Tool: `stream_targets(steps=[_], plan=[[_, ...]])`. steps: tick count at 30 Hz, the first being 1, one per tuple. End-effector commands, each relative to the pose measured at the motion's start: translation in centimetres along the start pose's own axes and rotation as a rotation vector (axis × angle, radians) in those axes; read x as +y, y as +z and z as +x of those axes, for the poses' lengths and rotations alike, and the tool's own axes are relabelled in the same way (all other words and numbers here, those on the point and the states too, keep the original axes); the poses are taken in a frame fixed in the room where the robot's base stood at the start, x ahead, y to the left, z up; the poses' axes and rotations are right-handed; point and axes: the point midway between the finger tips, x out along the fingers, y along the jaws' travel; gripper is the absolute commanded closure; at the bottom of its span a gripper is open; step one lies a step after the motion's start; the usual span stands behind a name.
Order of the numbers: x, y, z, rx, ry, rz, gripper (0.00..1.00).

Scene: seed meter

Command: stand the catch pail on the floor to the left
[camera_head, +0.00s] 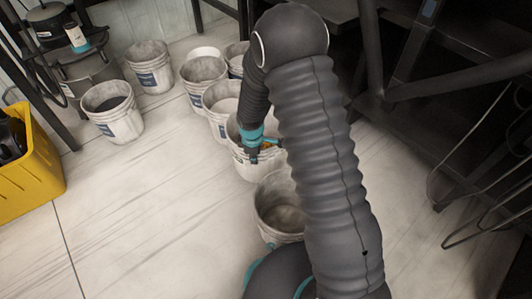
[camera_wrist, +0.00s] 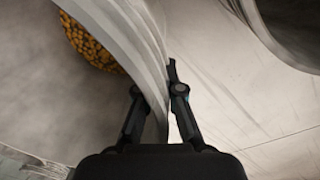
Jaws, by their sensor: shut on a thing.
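A whitish pail (camera_head: 245,166) stands in the row of pails on the floor, partly hidden behind my arm. In the wrist view its wall (camera_wrist: 135,45) runs between my fingers, and orange-yellow kernels (camera_wrist: 90,42) lie inside it. My gripper (camera_head: 254,154) is at the pail's rim. In the wrist view my gripper (camera_wrist: 160,92) is shut on this wall, one finger inside the pail and one outside. I cannot tell whether the pail's bottom touches the floor.
Another pail (camera_head: 280,208) stands close in front, and several more (camera_head: 204,75) stand behind. Two pails (camera_head: 113,112) are further left. A yellow crate (camera_head: 35,165) is at the left edge. The pale floor (camera_head: 150,200) between is clear. Dark machine frames are at right.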

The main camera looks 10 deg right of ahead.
Motion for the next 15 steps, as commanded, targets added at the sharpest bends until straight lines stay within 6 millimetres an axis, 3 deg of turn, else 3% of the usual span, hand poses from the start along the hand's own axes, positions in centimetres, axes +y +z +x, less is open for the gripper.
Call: stream_targets(steps=[6,11,15], plan=[[-0.3,-1.7,0.8,0.003,0.004,0.001,1.00],[-0.4,-1.8,1.4,0.002,0.004,0.001,1.00],[-0.6,-1.7,3.0,0.002,0.003,0.000,1.00]])
